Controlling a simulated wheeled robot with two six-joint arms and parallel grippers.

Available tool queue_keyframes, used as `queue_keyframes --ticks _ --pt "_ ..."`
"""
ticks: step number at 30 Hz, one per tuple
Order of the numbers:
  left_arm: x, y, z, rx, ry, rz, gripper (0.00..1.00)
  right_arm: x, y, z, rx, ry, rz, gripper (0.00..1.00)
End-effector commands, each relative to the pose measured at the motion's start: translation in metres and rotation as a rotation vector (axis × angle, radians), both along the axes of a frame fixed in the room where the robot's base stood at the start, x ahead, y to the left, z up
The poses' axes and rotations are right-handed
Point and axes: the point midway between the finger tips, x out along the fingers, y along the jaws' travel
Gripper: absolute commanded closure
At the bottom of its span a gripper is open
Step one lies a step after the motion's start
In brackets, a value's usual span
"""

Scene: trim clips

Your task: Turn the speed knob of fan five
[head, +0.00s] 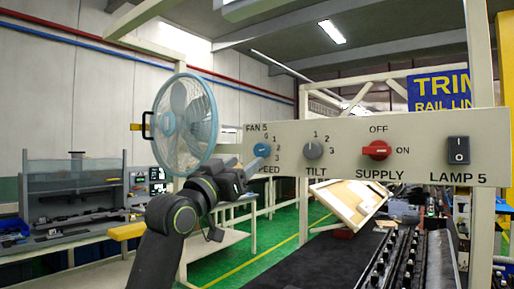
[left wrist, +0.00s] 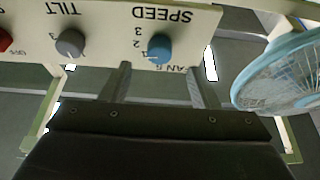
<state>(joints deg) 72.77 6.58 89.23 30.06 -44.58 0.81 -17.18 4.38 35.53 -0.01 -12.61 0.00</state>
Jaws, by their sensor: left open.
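The panel (head: 345,174) carries the FAN 5 label and a round blue speed knob (head: 262,150), with a scale from 0 to 3 beside it. The knob's pointer setting is too small to tell. My left gripper (head: 250,168) is at the panel's left end, just below and in front of the knob. In the left wrist view the panel is upside down. There the gripper's fingers (left wrist: 158,75) are spread apart, and the blue knob (left wrist: 159,49) shows just beyond the tips, between them in the picture. Contact is not visible. My right gripper is out of view.
The same panel holds a grey tilt knob (head: 313,149), a red supply knob (head: 377,150) and a black lamp switch (head: 459,150). The caged blue fan (head: 186,124) stands close left of the panel. A tilted pale board (head: 347,203) is below.

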Motion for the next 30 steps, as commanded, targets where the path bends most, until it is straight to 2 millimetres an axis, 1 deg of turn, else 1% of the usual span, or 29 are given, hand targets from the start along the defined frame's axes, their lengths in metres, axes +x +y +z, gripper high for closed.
queue_keyframes --ticks 1,3,7,12,18,26,27,30 --pt "0.007 -0.006 0.006 -0.001 0.003 -0.002 0.45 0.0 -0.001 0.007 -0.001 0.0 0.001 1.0" --pt "0.015 -0.011 0.011 -0.001 0.002 -0.001 0.45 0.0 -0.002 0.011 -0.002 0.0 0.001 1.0" --pt "0.029 -0.022 0.017 0.0 0.004 -0.001 0.45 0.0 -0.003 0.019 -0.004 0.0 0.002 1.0" --pt "0.041 -0.03 0.023 -0.001 0.001 -0.002 0.45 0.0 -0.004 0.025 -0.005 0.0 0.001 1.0" --pt "0.048 -0.035 0.024 0.0 0.0 0.0 0.45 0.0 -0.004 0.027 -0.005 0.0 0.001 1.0" --pt "0.048 -0.035 0.024 0.0 0.0 0.0 0.45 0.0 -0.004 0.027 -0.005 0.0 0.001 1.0" --pt "0.048 -0.035 0.024 0.0 0.0 0.0 0.46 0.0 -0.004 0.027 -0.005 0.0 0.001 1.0" --pt "0.048 -0.035 0.024 0.0 0.0 0.0 0.59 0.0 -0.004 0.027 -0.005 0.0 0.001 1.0"
